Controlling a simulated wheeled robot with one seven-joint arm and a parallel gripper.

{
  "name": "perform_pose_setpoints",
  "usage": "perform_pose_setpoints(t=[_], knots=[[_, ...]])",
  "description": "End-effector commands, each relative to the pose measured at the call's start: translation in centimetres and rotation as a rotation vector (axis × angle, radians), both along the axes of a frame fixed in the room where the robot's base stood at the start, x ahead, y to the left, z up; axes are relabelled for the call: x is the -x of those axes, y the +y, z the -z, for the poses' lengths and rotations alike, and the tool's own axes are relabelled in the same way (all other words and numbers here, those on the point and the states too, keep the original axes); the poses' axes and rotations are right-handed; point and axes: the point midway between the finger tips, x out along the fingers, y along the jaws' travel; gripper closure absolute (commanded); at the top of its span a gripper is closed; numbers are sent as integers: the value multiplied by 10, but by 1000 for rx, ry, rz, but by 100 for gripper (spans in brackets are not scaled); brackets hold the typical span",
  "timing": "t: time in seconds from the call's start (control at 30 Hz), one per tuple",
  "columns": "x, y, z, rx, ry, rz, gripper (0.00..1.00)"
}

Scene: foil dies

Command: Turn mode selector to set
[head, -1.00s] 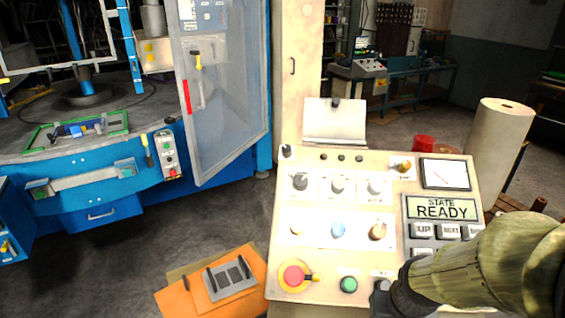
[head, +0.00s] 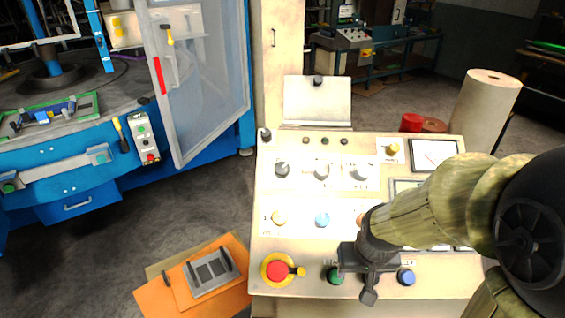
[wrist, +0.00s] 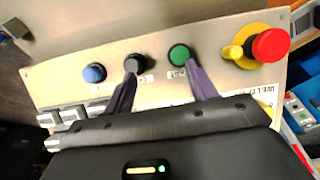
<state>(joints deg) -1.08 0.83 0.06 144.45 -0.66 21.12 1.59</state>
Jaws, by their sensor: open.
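The cream control panel (head: 300,240) carries rows of knobs and buttons; its small labels are too blurred to read, so I cannot tell for sure which one is the mode selector. A black knob (wrist: 135,64) sits between a green button (wrist: 178,54) and a blue button (wrist: 94,73) in the wrist view. My gripper (wrist: 160,72) is open and empty, its left fingertip in front of the black knob's lower edge and its right one beside the green button. In the head view my gripper (head: 368,292) covers most of that knob. Contact cannot be told.
A red stop button (head: 277,271) with a yellow lever is at the panel's lower left. Three grey knobs (head: 321,171) line the upper row. My arm hides much of the panel's right side. A blue machine (head: 100,180) with a clear door stands left.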

Motion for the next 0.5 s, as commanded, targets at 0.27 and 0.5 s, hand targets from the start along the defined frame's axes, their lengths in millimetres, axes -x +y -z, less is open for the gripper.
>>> perform_pose_setpoints(t=[0.27, 0.5], knots=[[-93, 56, -110, 4, -53, -20, 43], [-167, 135, -209, 5, -118, -5, 43]])
